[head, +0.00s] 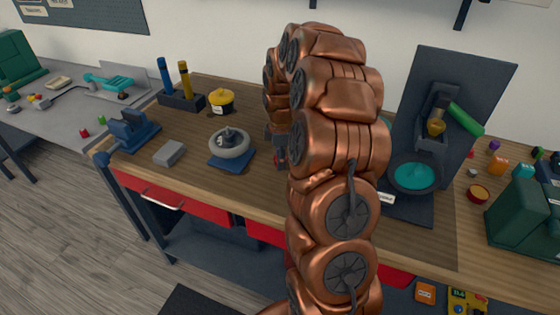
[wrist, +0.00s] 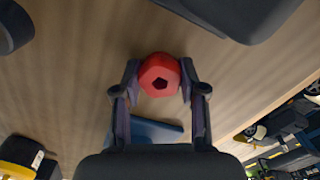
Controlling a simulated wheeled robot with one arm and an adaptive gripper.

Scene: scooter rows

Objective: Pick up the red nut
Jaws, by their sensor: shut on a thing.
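The red nut (wrist: 158,75) shows in the wrist view as a faceted red piece with a dark hole in its middle. It is between the two fingers of my gripper (wrist: 160,80), which is shut on it, one finger at each side.
A grey ring on a blue base (head: 228,145) stands left of my gripper. A dark stand with a teal bowl (head: 414,177) is right of my arm.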

